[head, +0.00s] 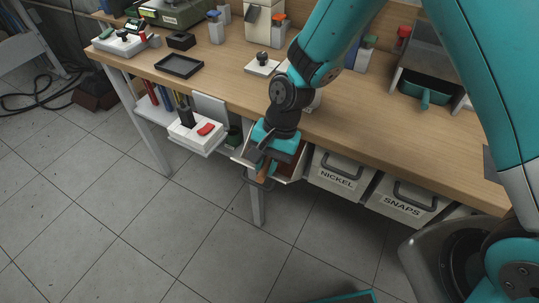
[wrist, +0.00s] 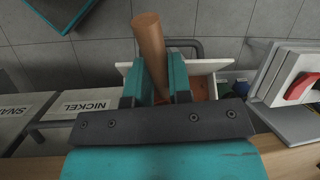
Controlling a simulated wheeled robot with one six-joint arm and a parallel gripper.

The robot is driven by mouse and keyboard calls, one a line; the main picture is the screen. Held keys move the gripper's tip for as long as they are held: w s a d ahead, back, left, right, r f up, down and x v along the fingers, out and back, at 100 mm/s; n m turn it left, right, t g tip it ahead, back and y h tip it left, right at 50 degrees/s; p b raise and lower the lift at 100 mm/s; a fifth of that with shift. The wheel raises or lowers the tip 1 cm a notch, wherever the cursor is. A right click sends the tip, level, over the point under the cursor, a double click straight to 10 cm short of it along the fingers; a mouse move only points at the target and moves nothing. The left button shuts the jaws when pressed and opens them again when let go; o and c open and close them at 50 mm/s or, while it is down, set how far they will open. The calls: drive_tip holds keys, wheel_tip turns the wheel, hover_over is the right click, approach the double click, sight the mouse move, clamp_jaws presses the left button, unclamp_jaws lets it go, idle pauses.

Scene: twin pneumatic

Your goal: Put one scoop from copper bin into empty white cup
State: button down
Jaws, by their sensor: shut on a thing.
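My gripper (head: 268,160) is shut on a brown cylindrical handle (wrist: 148,45). It points down over a pulled-out white bin (head: 244,158) under the table's front edge. The bin has a dark pull handle and reddish-brown contents (wrist: 202,88), and its label is not readable. In the wrist view the handle stands tilted between my two teal fingers (wrist: 162,82). The scoop's bowl is hidden, so I cannot tell whether it holds anything. I cannot clearly make out an empty white cup; a white thing (head: 315,101) on the table is mostly hidden behind my wrist.
Closed bins labelled NICKEL (head: 336,175) and SNAPS (head: 402,204) sit to the right.

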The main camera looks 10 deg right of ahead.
sight(262, 173)
drive_tip(key=shift+s+a+r+p, duration=0.35)
drive_tip(key=shift+s+r+p, duration=0.2)
drive_tip(key=shift+s, duration=0.25)
drive_tip(key=shift+s+a+r+p, duration=0.4)
drive_tip(key=shift+s+r, duration=0.2)
drive_tip(key=shift+s, duration=0.2)
drive_tip(key=s+a+r+t+h+p, duration=0.2)
drive_tip(key=s+r+p, duration=0.1)
drive_tip(key=r+p, duration=0.1)
drive_tip(key=shift+a+r+t+p, duration=0.2)
drive_tip(key=shift+r+t+p, duration=0.1)
drive_tip(key=shift+r+t, duration=0.15)
idle(0.5)
